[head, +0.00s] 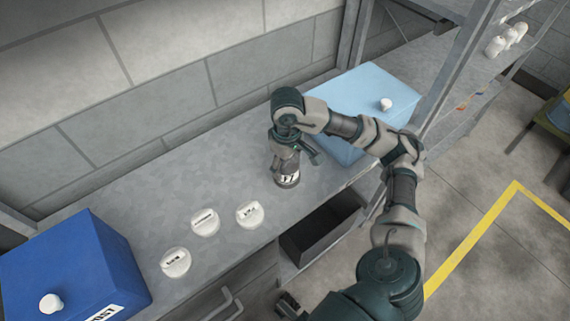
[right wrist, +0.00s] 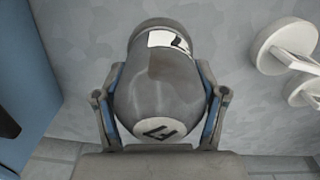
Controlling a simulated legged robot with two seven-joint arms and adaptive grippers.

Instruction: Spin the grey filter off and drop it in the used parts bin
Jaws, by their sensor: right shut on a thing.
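The grey filter (right wrist: 160,85) is a rounded dark grey canister with a white label patch and a black mark on its near end. It also shows in the head view, upright on the grey bench top (head: 288,181). My right gripper (right wrist: 160,70) is shut on it, one finger on each side; in the head view the gripper (head: 286,160) comes down from above and hides the filter's upper part. An open dark bin (head: 318,236) is at the bench's front; no label on it is readable. A small dark piece at the head view's bottom edge may be my left gripper (head: 290,305).
Three white round caps (head: 205,222) lie on the bench left of the filter. A dark blue box (head: 75,265) with a white knob stands at left, a light blue box (head: 350,95) behind right. A metal shelf (head: 455,70) rises at right.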

